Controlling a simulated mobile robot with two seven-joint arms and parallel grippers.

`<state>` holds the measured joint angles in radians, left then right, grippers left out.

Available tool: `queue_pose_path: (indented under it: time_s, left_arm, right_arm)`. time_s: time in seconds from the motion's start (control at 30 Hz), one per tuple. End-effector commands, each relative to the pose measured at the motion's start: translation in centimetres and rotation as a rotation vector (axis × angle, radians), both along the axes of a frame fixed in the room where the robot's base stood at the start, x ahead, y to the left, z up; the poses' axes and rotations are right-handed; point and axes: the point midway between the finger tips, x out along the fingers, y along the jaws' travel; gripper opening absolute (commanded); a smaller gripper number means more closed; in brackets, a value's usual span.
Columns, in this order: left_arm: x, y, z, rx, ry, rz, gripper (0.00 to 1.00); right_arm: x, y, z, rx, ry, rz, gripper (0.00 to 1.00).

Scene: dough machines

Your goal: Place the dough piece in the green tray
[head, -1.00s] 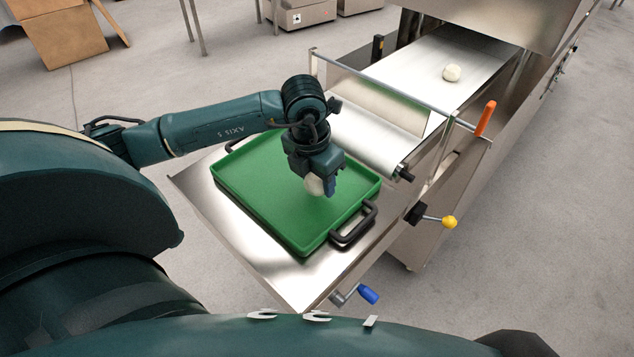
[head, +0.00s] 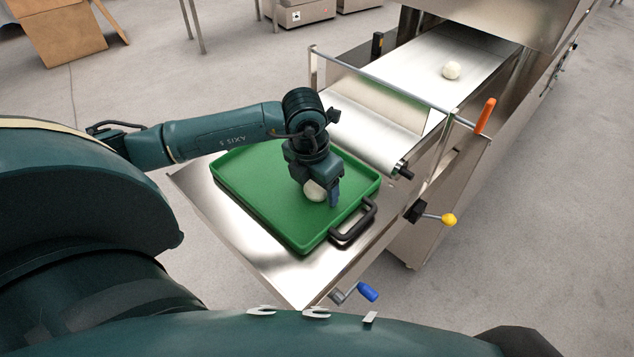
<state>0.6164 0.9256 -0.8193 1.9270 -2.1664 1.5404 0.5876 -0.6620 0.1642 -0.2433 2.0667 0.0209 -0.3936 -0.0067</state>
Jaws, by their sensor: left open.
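A round white dough piece (head: 314,192) is at the green tray (head: 262,212), toward its right part. My left gripper (head: 322,197) is over the tray and open, with its fingers around or just beside the dough piece. The gripper hides part of the dough, and I cannot tell whether the dough touches the tray floor. A second dough piece (head: 452,70) lies on the conveyor belt of the machine. My right gripper is not in view.
The tray lies on a steel table (head: 222,222) and has a black handle (head: 354,222) at its right. An orange lever (head: 485,116), a yellow knob (head: 449,220) and a blue crank handle (head: 368,292) stick out nearby.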

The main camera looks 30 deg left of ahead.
Motion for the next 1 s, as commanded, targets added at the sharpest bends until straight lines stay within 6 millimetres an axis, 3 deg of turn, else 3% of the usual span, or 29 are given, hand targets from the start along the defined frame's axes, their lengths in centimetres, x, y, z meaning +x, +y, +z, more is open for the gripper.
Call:
queue_pose_path:
  time_s: [0.17,0.5,0.7,1.0]
  left_arm:
    - [0.0,0.0,1.0,0.001,-0.003,-0.001,0.67]
    - [-1.0,0.3,7.9,0.001,-0.006,-0.001,0.67]
    - [-1.5,0.3,11.0,-0.001,-0.003,0.000,0.67]
    - [-1.8,0.3,12.2,0.000,0.000,0.000,0.67]
  right_arm:
    - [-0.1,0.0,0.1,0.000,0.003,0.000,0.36]
    - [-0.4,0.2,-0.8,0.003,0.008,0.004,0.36]
    - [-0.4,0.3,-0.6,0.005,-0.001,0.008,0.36]
    - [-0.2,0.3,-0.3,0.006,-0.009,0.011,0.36]
